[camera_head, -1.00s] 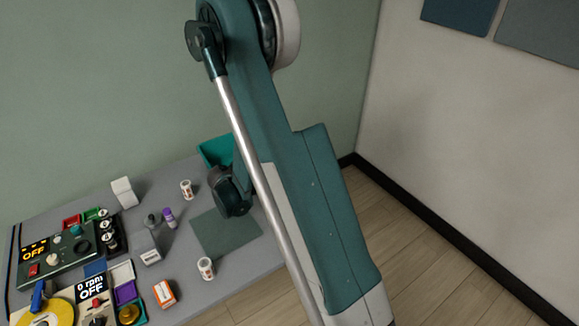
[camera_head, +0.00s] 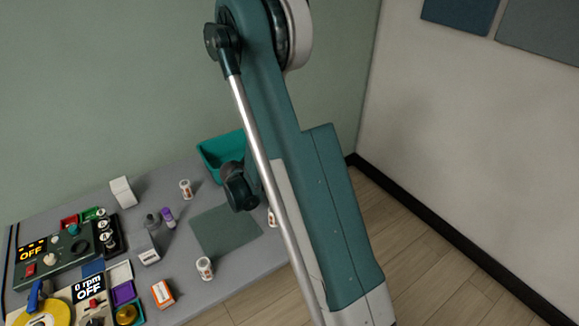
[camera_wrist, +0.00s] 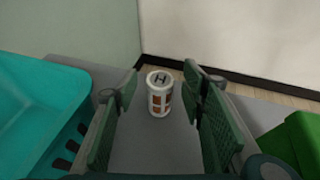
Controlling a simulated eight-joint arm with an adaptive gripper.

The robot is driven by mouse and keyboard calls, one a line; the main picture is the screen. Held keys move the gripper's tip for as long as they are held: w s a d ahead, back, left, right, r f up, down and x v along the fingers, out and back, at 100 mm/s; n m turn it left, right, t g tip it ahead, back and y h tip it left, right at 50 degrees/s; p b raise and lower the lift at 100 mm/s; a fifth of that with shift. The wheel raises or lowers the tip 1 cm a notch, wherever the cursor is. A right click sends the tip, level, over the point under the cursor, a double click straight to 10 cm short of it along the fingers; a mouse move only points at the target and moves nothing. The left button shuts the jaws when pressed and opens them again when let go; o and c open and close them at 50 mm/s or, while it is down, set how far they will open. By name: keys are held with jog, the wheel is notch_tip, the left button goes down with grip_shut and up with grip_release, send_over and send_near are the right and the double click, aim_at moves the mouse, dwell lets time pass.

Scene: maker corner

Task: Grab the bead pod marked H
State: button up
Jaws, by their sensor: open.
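In the wrist view, the bead pod marked H (camera_wrist: 159,104), a small white cylinder with orange-brown windows and a dark H on its lid, stands upright on the grey table. My gripper (camera_wrist: 159,80) is open, with one green finger on each side of the pod in the picture. I see no contact between fingers and pod. In the head view, a white pod (camera_head: 271,218) shows partly behind my arm; its letter is not visible there. My fingers are hidden in the head view.
A teal bin (camera_head: 219,157) stands at the table's back; it also fills the left of the wrist view (camera_wrist: 42,95). Two other pods (camera_head: 186,189) (camera_head: 205,268) stand near the dark mat (camera_head: 225,231). A green object (camera_wrist: 295,145) is at the wrist view's right.

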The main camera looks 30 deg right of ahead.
dwell(0.4)
jog(key=c, duration=1)
jog(key=shift+r, duration=0.2)
notch_tip(320, 180, up, 10)
jog(key=shift+f+p, duration=0.15)
jog(key=shift+p, duration=1.05)
